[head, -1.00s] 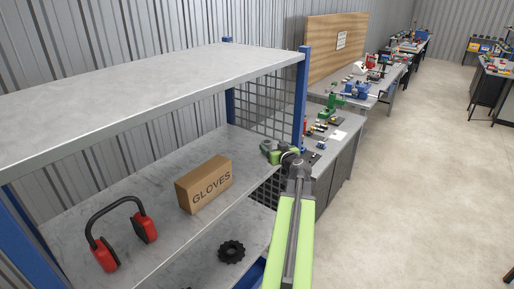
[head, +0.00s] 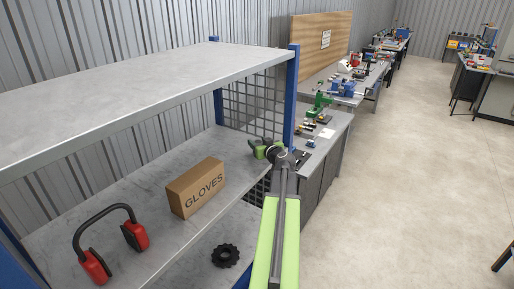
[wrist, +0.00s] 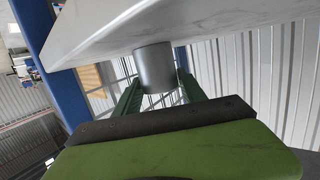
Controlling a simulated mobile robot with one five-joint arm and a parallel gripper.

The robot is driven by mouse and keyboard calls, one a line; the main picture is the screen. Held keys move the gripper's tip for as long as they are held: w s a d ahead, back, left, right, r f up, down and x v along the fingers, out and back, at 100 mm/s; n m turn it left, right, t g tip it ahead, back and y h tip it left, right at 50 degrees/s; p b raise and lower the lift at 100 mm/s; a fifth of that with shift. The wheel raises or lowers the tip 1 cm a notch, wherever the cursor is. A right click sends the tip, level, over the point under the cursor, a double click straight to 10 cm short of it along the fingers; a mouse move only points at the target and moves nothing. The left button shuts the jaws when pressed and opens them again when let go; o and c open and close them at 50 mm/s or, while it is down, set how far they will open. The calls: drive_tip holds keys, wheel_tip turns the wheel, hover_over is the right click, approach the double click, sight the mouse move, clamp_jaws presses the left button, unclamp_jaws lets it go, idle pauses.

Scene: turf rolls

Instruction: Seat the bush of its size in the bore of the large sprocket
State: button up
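My gripper (head: 262,148) is at the right end of the shelving, above the middle shelf and well away from the sprocket. In the wrist view its green fingers (wrist: 158,92) stand on either side of a plain grey cylinder, which looks like a bush (wrist: 155,68), and appear closed on it. In the head view the bush is too small to make out clearly. A dark toothed sprocket (head: 225,255) lies flat on the lower shelf, with its bore facing up. I cannot tell its size against other sprockets.
A gloves box (head: 196,188) and red ear defenders (head: 112,243) stand on the middle shelf (head: 90,205). The top shelf (head: 120,85) overhangs them. A blue post (head: 291,95) and wire mesh close the far end. Benches with tools (head: 325,125) lie beyond; open floor (head: 410,190) is at right.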

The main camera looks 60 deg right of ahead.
drive_tip(key=shift+c, duration=1.1)
drive_tip(key=shift+s+r, duration=0.1)
drive_tip(key=shift+s, duration=0.05)
drive_tip(key=c, duration=0.5)
clamp_jaws()
